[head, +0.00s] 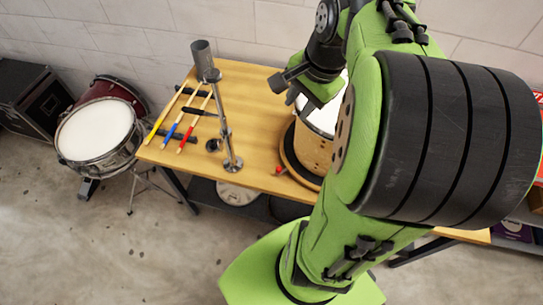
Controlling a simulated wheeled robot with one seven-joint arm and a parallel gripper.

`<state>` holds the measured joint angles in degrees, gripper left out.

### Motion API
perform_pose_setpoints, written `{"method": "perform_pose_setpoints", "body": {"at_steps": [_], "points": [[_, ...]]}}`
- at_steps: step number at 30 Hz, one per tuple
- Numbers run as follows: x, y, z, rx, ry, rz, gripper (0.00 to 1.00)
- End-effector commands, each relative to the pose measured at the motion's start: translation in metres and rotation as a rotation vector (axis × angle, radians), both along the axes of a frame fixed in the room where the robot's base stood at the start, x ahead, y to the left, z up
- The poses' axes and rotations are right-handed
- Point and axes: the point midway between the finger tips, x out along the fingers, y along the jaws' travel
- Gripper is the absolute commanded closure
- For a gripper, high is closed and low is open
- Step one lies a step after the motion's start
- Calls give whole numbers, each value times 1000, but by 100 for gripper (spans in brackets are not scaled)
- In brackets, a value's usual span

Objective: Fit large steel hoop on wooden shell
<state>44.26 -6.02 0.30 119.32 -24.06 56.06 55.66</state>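The wooden shell (311,152) stands on a dark round base on the bench, partly hidden behind my green arm. Its top looks white, and only the left part shows. My gripper (285,92) is over the bench, just above and to the left of the shell. Its fingers are dark and small in this view, and I cannot tell whether they hold anything. I cannot make out the large steel hoop clearly; a part of the shell's top edge is hidden by my gripper and arm.
The wooden bench (245,100) holds several coloured sticks (188,112) at its left and a tall metal stand (222,110). A small red-tipped item lies by the shell. A snare drum (95,132) on a stand and a black case (40,100) are at far left. A brick wall stands behind.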

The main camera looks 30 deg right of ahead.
Motion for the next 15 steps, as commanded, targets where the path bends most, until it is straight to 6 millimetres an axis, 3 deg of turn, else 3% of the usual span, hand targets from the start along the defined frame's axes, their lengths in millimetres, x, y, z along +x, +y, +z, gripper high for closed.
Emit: {"method": "perform_pose_setpoints", "body": {"at_steps": [1, 3, 6, 10, 15], "points": [[-6, 37, 9, -84, -35, 200, 66], [-23, 78, 15, -209, -85, 499, 66], [-54, 116, 16, -374, -159, 878, 66], [-81, 133, 10, -512, -222, 1179, 66], [-89, 135, 7, -556, -236, 1270, 66]]}}
